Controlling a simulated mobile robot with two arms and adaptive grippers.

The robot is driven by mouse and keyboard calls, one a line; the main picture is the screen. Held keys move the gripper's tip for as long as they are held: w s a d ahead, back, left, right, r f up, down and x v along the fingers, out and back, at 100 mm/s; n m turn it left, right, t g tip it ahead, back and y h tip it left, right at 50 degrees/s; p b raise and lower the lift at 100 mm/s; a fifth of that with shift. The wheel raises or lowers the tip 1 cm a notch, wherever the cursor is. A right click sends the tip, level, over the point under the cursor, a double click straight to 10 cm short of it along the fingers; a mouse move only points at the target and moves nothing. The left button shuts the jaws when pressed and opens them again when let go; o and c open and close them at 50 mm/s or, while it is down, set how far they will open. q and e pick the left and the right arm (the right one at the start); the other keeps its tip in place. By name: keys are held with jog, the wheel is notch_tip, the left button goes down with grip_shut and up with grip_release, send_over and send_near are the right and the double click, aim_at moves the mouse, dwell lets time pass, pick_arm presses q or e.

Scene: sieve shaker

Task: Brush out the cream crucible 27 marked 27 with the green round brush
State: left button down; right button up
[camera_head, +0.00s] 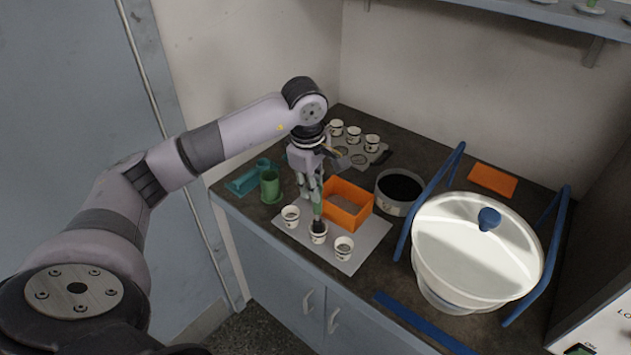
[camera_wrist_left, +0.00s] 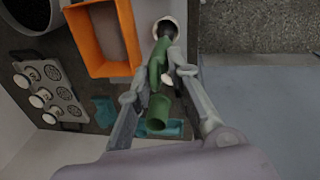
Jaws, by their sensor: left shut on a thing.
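My left gripper (camera_head: 315,195) is shut on the green round brush (camera_head: 318,211), which points down. Its dark bristle head is at the mouth of the middle cream crucible (camera_head: 319,239) on the grey mat; how deep it sits is hard to tell. In the left wrist view the brush's green handle (camera_wrist_left: 156,62) is between the fingers, with the bristles inside or over a pale crucible rim (camera_wrist_left: 177,22). Two more cream crucibles stand on the mat, one to the left (camera_head: 291,217) and one to the right (camera_head: 344,248). Their marks are too small to read. My right gripper is not in view.
An orange box (camera_head: 348,213) stands close behind the brush. A green cup (camera_head: 270,187) and teal holder (camera_head: 243,181) are at the left. Several cups stand on a rear rack (camera_head: 376,155). A dark-filled sieve pan (camera_head: 399,208) and white bowl (camera_head: 452,262) are at the right.

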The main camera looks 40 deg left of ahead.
pick_arm(q)
jog(key=shift+w, duration=0.25)
jog(key=shift+w+d+r+p, duration=0.1)
jog(key=shift+r+p, duration=0.85)
jog(key=shift+r, duration=0.8)
jog(key=shift+w+r+p, duration=0.1)
jog(key=shift+r+p, duration=0.85)
jog(key=shift+r, duration=0.8)
